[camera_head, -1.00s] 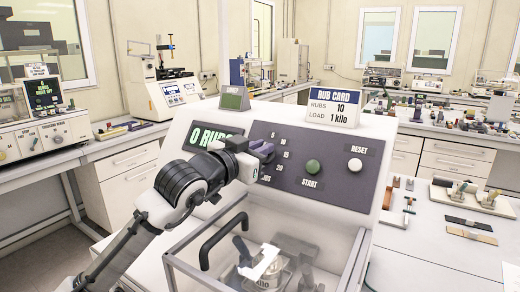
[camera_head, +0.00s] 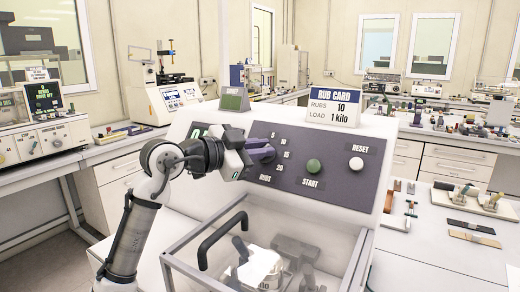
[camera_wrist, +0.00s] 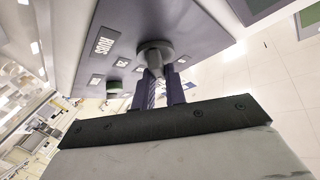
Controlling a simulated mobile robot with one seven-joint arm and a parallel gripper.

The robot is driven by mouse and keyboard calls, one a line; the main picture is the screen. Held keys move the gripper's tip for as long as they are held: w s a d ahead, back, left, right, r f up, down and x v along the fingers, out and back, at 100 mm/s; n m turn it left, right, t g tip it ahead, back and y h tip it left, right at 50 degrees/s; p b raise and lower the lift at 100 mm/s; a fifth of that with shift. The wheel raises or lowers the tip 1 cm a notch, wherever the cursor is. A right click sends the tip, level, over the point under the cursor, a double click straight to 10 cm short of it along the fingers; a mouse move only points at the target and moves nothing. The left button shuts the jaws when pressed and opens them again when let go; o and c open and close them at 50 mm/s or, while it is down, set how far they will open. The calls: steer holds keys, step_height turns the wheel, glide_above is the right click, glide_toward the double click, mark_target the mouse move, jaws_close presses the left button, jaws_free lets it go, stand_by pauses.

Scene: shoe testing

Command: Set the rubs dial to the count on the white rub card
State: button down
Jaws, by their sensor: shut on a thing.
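The white rub card (camera_head: 335,107) stands on top of the machine and reads RUBS 10, LOAD 1 kilo. My gripper (camera_head: 266,153) is at the left part of the dark control panel (camera_head: 335,181), its purple fingers at the rubs dial. In the wrist view the dark round dial (camera_wrist: 155,49) shows, and my gripper (camera_wrist: 161,80) is shut on its grip, one finger on each side. In the head view my gripper hides the dial. The marks 5, 10, 15 and 20 show around it. I cannot tell which mark the dial points at.
A green START button (camera_head: 313,166) and a white RESET button (camera_head: 355,164) are right of the dial. Below the panel is a clear cover with a black handle (camera_head: 222,239). A small green screen (camera_head: 234,99) stands on top. My gripper and wrist hide most of the count display.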

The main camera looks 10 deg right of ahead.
stand_by(0.3)
steer(key=c, duration=1.4)
jaws_free()
steer(key=shift+c, duration=0.2)
steer(key=b+v, duration=0.4)
steer(key=v, duration=1)
steer(key=shift+b, duration=0.4)
